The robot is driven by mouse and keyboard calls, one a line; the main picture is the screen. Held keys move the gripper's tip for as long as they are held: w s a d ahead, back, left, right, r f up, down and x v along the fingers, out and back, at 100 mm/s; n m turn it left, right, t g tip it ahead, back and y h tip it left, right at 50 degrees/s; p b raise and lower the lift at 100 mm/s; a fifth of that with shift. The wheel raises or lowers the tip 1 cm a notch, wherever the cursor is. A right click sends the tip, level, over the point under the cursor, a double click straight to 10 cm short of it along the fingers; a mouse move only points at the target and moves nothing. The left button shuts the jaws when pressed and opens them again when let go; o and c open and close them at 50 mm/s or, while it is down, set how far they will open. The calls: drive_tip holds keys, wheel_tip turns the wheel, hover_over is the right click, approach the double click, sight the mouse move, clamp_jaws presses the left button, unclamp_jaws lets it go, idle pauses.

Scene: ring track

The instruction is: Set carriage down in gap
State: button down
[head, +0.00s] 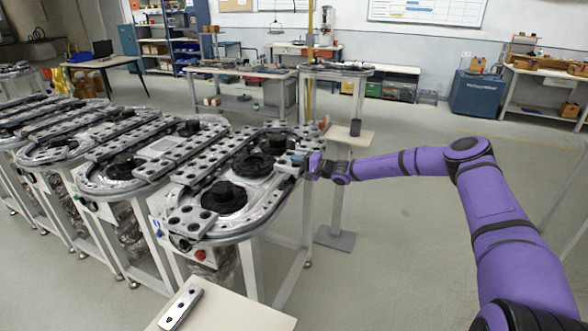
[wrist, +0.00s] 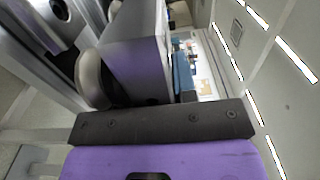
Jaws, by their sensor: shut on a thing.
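My gripper (head: 303,163) is at the right side of the nearest ring track (head: 262,208), shut on a grey carriage (head: 287,163). The carriage is small and partly hidden by the gripper in the head view. In the wrist view the carriage (wrist: 135,55) is a large grey block just beyond the dark gripper bar (wrist: 160,122). It is over or on the track's edge; I cannot tell whether it touches the rail. Grey carriages with dark holes line the ring's left side and far end. A bare stretch of rail curves around its near right side.
Several more ring tracks (head: 118,185) stand in a row to the left. A beige table (head: 235,312) in front bears a silver plate with dark holes (head: 181,307). A grey-based stand (head: 335,238) is just behind my gripper. The floor at right is open.

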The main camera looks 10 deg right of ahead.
drive_tip(key=shift+w+d, duration=0.3)
drive_tip(key=shift+w, duration=0.5)
drive_tip(key=shift+f, duration=1.7)
drive_tip(key=shift+f, duration=0.35)
drive_tip(key=c, duration=0.9)
unclamp_jaws()
drive_tip(key=shift+s+f, duration=0.15)
